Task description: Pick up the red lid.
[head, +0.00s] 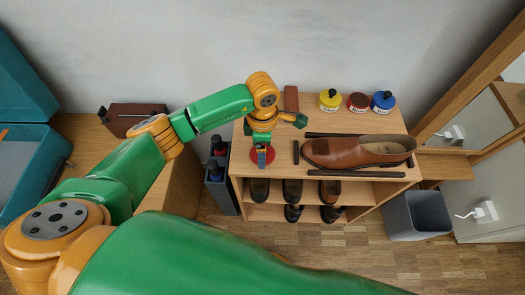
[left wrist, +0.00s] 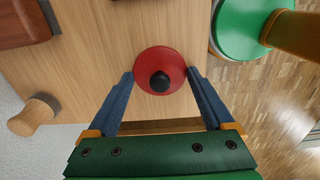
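The red lid (left wrist: 160,58) is a round disc with a black knob, lying on the wooden top of the shoe cabinet; in the head view its red edge (head: 269,153) shows partly behind my gripper. My left gripper (head: 262,158) points down over the lid at the cabinet's front left. In the left wrist view my left gripper (left wrist: 160,78) is open, its two blue fingers on either side of the lid. The fingertips lie close to the lid's rim; I cannot tell whether they touch it. My right gripper is not in view.
A red jar (head: 358,102) without a lid stands at the back between a yellow jar (head: 330,100) and a blue jar (head: 383,102), both with black knobs. A brown shoe (head: 358,151) lies to the right, between dark bars. A brown brush-like block (head: 291,99) is behind.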

